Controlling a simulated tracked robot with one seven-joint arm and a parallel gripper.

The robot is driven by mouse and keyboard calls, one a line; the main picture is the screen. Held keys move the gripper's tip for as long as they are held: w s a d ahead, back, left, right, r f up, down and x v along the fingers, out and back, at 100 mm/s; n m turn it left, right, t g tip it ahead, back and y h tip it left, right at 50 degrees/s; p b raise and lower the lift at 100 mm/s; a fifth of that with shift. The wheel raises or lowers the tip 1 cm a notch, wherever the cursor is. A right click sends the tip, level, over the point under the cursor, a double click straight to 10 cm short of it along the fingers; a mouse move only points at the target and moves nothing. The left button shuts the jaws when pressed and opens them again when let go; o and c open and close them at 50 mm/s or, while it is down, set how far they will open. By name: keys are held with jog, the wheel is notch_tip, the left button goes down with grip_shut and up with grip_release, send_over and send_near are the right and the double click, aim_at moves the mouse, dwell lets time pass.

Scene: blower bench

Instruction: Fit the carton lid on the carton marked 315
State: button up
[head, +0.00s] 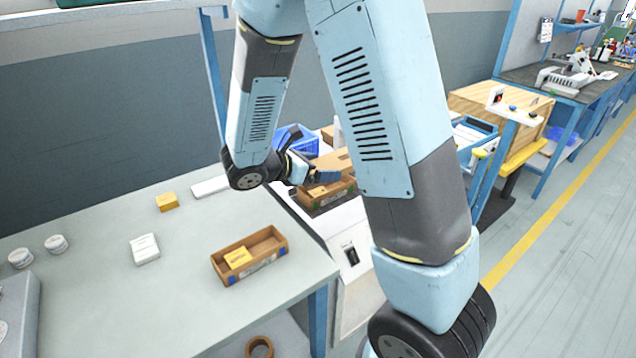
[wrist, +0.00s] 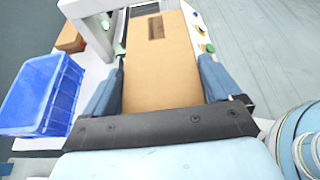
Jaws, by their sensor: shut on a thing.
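The carton lid, a flat brown cardboard piece, fills the middle of the wrist view (wrist: 160,65); part of it shows in the head view (head: 338,158). My gripper (wrist: 160,85) is shut on it, one blue-grey finger along each side; it also shows in the head view (head: 322,175). Just below the gripper, in the head view, an open brown carton (head: 335,194) with a yellow item inside stands on a white surface. Another open brown carton (head: 275,258) with a yellow box inside stands near the bench's front edge. I cannot read the number on either.
A blue crate (wrist: 40,95) is left of the gripper; it also shows in the head view (head: 297,142). A yellow box (head: 167,202), a white box (head: 145,249) and white jars lie on the grey bench (head: 195,280). The bench's middle is mostly clear.

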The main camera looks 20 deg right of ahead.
send_over(319, 191)
jog(key=s, duration=0.1)
jog(key=f, duration=0.6)
jog(key=shift+a, duration=0.25)
jog(key=shift+w+d+f, duration=0.2)
jog(key=shift+w+f, duration=0.3)
jog(key=shift+f, duration=1.6)
jog(key=shift+f, duration=0.5)
jog(key=o, duration=0.7)
jog(key=shift+c, duration=0.2)
jog(key=shift+o, duration=0.3)
jog(key=shift+r, duration=0.1)
